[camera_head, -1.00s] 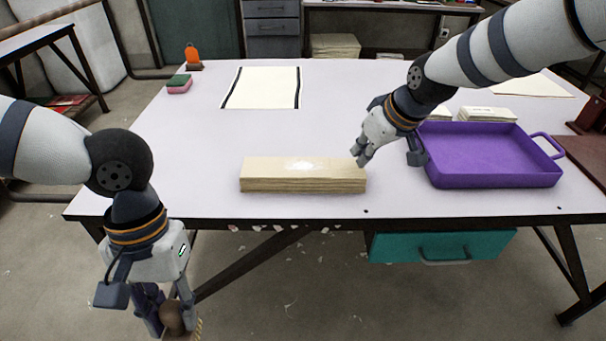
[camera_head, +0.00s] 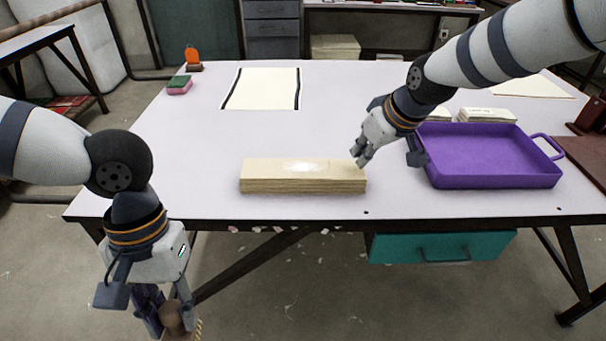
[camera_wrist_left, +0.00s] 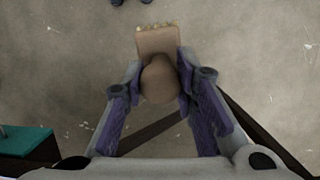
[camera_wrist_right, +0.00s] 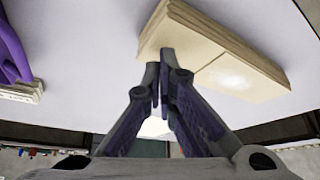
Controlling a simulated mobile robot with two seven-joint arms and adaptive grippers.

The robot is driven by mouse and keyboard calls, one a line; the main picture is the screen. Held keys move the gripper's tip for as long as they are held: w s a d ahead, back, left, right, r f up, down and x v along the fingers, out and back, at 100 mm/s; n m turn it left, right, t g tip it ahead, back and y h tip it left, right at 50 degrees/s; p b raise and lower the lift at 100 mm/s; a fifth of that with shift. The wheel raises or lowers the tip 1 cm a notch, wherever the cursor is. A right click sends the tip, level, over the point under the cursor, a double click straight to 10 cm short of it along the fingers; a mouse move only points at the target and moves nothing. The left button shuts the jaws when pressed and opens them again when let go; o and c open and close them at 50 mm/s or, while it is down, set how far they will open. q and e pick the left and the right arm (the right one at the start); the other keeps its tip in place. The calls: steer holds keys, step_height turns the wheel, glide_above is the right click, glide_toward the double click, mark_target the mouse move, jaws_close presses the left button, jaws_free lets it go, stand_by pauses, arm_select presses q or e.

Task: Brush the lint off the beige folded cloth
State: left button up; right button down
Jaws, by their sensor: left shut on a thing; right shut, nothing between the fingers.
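The beige folded cloth (camera_head: 265,178) lies flat near the front middle of the table, with a whitish lint patch (camera_head: 302,167) on top. It also shows in the right wrist view (camera_wrist_right: 215,45). My left gripper (camera_head: 176,318) hangs in front of the table's left front edge, below its top. It is shut on a brown wooden brush (camera_wrist_left: 158,82), whose pale bristles show at the far end in the left wrist view. My right gripper (camera_head: 361,158) is shut and empty beside the cloth's right end; I cannot tell whether it touches.
A purple tray (camera_head: 490,182) stands to the right of the cloth. A white sheet with black edges (camera_head: 265,88), a green and pink sponge (camera_head: 179,85) and an orange item (camera_head: 193,58) lie further back. The table left of the cloth is clear.

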arm_select(q)
steer(key=shift+f, duration=0.15)
arm_select(e)
steer(key=shift+f, duration=0.45)
